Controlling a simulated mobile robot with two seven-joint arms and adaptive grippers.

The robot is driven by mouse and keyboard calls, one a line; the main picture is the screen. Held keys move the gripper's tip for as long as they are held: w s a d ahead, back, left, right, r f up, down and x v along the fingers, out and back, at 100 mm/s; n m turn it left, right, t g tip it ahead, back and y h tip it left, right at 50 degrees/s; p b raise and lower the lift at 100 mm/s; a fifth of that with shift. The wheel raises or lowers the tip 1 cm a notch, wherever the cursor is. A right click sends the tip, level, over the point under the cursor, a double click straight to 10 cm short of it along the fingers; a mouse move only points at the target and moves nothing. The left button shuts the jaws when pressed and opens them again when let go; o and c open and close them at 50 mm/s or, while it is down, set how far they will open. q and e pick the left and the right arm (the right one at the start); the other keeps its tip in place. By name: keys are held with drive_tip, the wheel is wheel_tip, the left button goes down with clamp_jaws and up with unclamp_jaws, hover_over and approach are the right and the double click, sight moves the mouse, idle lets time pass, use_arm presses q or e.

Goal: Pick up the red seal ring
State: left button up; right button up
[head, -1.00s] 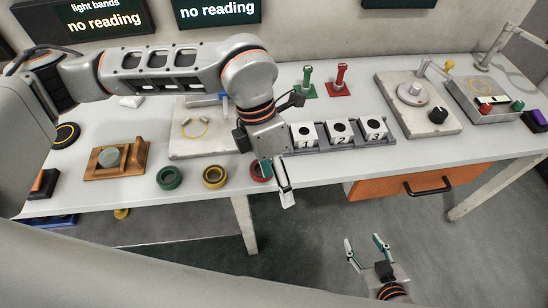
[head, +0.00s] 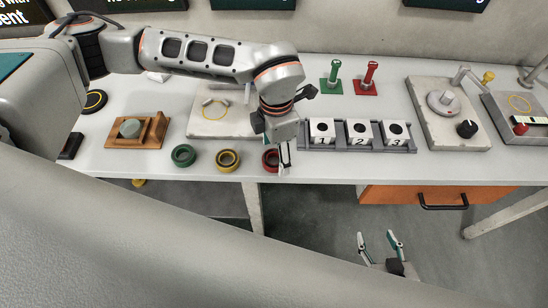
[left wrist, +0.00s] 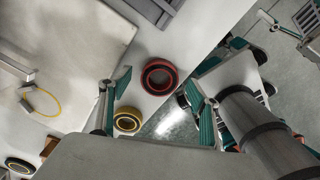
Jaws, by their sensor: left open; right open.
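The red seal ring (head: 267,162) lies flat near the front edge of the table, partly hidden by my left gripper in the head view. My left gripper (head: 284,164) points down just at the ring's right side, open and empty. In the left wrist view the ring (left wrist: 146,80) shows whole, between the open fingertips (left wrist: 157,79) and beyond them; no contact shows. My right gripper (head: 378,238) is open and empty, low in front of the table and far from the ring.
A yellow ring (head: 219,163) and a green ring (head: 175,158) lie to the left of the red one. The numbered block rack (head: 310,148) stands close on the right. Green and red posts (head: 365,76) stand behind. The table's front edge is close.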

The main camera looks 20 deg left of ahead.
use_arm(q)
drive_tip(key=shift+f, duration=0.5)
drive_tip(key=c, duration=1.2)
drive_tip(key=shift+r, duration=0.15)
